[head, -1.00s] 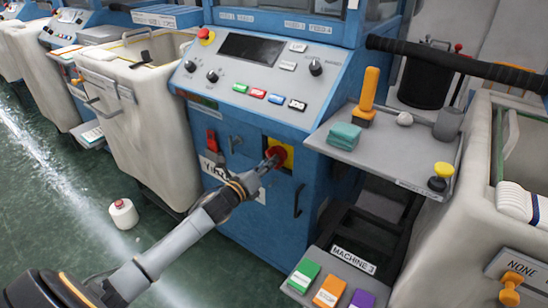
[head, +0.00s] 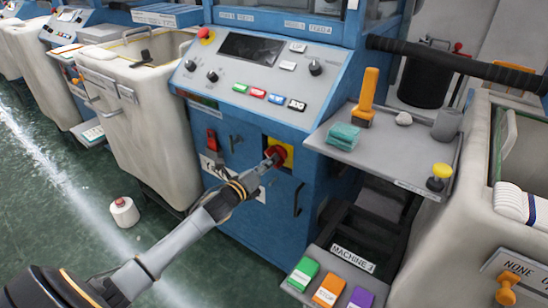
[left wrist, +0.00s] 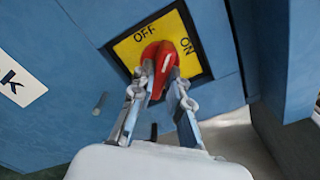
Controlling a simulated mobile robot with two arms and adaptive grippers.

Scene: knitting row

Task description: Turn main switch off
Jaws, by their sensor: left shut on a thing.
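The main switch is a red rotary handle (left wrist: 160,66) on a yellow plate (left wrist: 187,43) marked OFF and ON, set in the blue machine front. In the left wrist view the handle stands nearly upright, its top a little right, with OFF to its upper left and ON to its right. My left gripper (left wrist: 161,82) is shut on the handle, one finger on each side. In the head view the left gripper (head: 268,163) reaches the red handle (head: 277,153) from the lower left and hides part of it. My right gripper is not in view.
A sloped control panel (head: 255,75) with buttons and knobs is above the switch. A white spool (head: 124,211) stands on the floor.

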